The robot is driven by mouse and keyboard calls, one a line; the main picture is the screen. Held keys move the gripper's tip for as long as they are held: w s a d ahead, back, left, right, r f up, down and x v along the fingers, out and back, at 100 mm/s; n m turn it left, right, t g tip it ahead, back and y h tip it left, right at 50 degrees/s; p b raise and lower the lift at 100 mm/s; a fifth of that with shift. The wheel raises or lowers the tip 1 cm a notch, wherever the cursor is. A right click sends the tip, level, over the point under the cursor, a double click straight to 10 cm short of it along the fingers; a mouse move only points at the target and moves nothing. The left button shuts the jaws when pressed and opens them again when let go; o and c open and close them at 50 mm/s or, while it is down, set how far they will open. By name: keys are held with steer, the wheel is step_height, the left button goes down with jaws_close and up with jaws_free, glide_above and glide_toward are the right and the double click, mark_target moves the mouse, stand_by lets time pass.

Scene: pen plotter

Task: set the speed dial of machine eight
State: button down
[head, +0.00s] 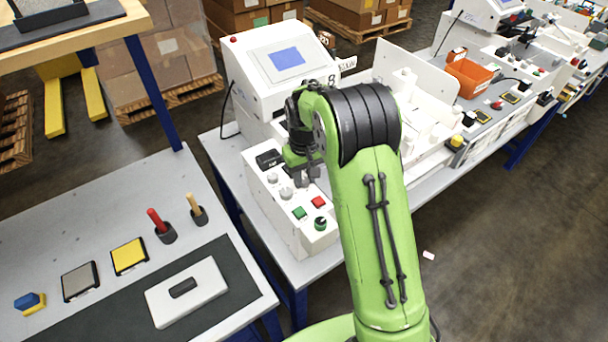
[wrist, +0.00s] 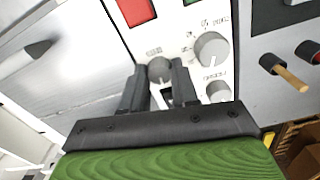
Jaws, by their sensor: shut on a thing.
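Machine eight (head: 285,62) is a white plotter with a blue screen and a "8" sign, in the middle of the head view. Its control panel (head: 262,200) carries light grey dials and coloured buttons. My gripper (head: 307,180) is over this panel, pointing down. In the wrist view my gripper (wrist: 160,76) is shut on a small grey dial (wrist: 159,66), with one finger on each side of it. A larger grey dial (wrist: 212,48) and another grey dial (wrist: 218,91) stand beside it, clear of the fingers. The dial labels are too small and turned to read surely.
A red button (head: 319,202), a green button (head: 300,213) and a green-black knob (head: 320,223) sit near the panel's front. A grey table (head: 60,185) with pens in holders and pads stands at left. An orange bin (head: 468,76) is on the right of the bench.

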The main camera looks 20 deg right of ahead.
mark_target(304, 179)
steer(key=shift+m, duration=1.6)
steer(key=shift+r, duration=0.1)
steer(key=c, duration=0.8)
jaws_free()
steer(key=shift+c, duration=0.2)
step_height(304, 179, up, 16)
steer(key=p, duration=0.2)
